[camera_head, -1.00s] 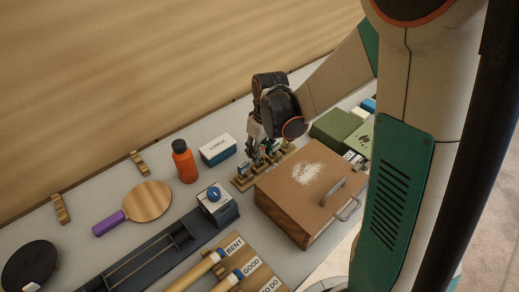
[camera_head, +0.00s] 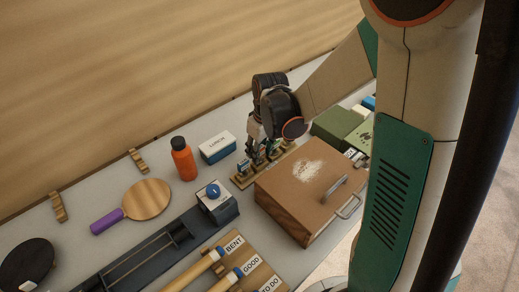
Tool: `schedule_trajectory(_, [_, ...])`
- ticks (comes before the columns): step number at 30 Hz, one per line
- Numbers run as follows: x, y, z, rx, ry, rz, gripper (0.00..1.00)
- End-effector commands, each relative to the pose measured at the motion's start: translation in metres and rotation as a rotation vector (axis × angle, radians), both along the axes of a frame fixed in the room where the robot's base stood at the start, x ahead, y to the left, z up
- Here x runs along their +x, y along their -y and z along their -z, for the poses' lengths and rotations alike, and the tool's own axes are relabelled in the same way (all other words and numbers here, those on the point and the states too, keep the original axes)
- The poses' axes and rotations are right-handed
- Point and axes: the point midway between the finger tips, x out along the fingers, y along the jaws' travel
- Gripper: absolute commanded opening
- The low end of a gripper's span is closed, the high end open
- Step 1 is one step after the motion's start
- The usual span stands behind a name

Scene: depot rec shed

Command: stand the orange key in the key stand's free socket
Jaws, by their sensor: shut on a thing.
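The key stand (camera_head: 240,183) is a low wooden strip on the table behind the brown wooden box, with small blue, green and pale pieces along it. My gripper (camera_head: 257,158) points down at the stand, with its fingertips among these pieces. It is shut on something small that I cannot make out. The orange key is not distinguishable; the gripper and the box hide part of the stand. I cannot tell which socket is free or whether the held thing touches the stand.
The wooden box (camera_head: 290,207) with a metal handle stands close in front of the stand. A LUNCH box (camera_head: 217,148) and an orange bottle (camera_head: 183,160) are to the left. A paddle (camera_head: 146,200) lies further left. Green boxes (camera_head: 338,127) are at right.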

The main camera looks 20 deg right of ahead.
Motion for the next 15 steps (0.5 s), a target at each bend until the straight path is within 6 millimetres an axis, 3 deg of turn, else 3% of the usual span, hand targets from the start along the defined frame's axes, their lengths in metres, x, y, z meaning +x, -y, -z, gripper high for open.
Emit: schedule_trajectory(15, [0.0, 0.0, 0.0032, 0.0, 0.0, 0.0, 0.12])
